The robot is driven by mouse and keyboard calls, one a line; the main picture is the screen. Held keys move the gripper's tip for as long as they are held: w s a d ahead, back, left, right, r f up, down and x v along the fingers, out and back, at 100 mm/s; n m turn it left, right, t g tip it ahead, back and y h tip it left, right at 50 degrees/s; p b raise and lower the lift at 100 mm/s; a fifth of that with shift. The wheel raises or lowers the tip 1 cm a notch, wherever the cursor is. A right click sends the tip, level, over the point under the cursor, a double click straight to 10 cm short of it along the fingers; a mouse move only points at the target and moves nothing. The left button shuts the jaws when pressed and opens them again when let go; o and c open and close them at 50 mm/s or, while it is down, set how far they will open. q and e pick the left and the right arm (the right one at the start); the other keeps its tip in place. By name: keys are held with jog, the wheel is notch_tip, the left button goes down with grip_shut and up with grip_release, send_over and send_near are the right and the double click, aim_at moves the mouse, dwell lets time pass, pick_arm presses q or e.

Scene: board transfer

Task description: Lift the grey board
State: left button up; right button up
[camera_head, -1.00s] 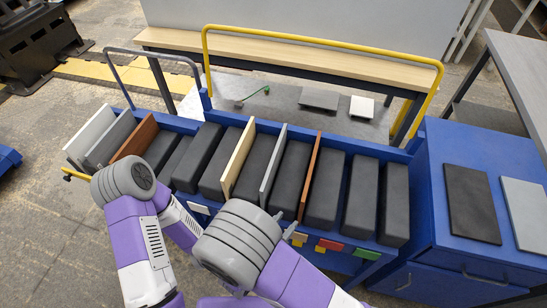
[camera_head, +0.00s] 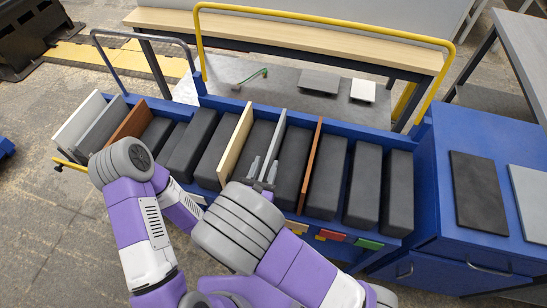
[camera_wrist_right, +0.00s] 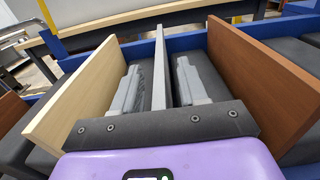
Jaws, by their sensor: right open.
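A thin grey board (camera_head: 277,138) stands upright among dark grey blocks in the blue cart's rack. It also shows nearly edge-on in the right wrist view (camera_wrist_right: 160,62). My right gripper (camera_head: 263,168) is open, with one finger on each side of this board. In the right wrist view the gripper (camera_wrist_right: 158,88) shows a gap between each finger and the board. The board's lower part is hidden by the gripper base. My left arm comes in at the left, but its gripper fingers do not show.
A light wood board (camera_head: 235,145) stands left of the grey board and a brown board (camera_head: 312,160) right of it. More boards stand at the rack's left end, including another grey one (camera_head: 98,130). A yellow rail (camera_head: 320,38) rises behind the rack.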

grip_shut()
dwell(1.4)
